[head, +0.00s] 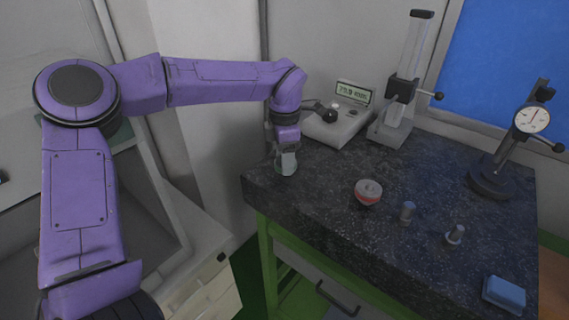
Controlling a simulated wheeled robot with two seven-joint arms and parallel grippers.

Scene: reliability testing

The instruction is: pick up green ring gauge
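I cannot make out a clear green ring gauge; a small one at the fingertips could be hidden. A red ring-shaped piece with a pale top (368,191) lies on the tabletop to the right of the gripper. My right gripper is not in view.
A digital readout device (335,125) and a tall column stand (400,95) stand at the back. A dial gauge stand (495,175) is at the right. Two small metal cylinders (407,212) (455,235) and a blue block (504,293) lie nearer the front. The tabletop's left-front area is clear.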

